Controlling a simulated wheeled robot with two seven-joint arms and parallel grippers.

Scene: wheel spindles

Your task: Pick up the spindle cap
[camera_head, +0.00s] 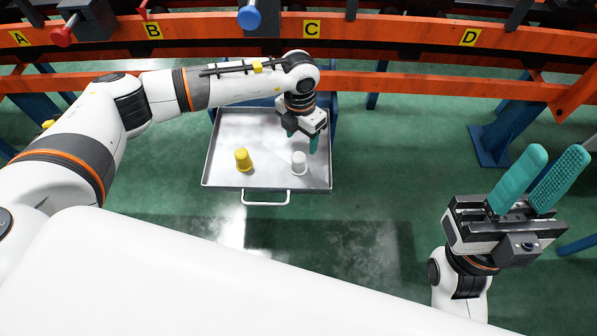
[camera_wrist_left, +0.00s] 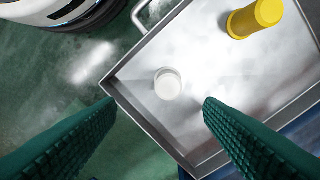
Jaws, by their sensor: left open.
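A yellow cap (camera_head: 243,159) and a white cap (camera_head: 299,163) stand apart on the bottom of a metal tray (camera_head: 222,178). In the left wrist view the white cap (camera_wrist_left: 168,84) is near the middle and the yellow cap (camera_wrist_left: 256,18) is at the top right. My left gripper (camera_head: 302,143) is open and empty over the right part of the tray, just behind and above the white cap. In the left wrist view its green fingers (camera_wrist_left: 158,122) are wide apart, with the white cap beyond their tips. My right gripper (camera_head: 540,180) has its green fingers apart, with nothing between them, far right of the tray.
The tray has raised walls and a front handle (camera_head: 266,198). Behind it runs an orange rail (camera_head: 400,30) with labels A to D, a red spindle (camera_head: 64,35) and a blue spindle (camera_head: 249,17). A blue post (camera_head: 492,145) stands right. Green floor between is clear.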

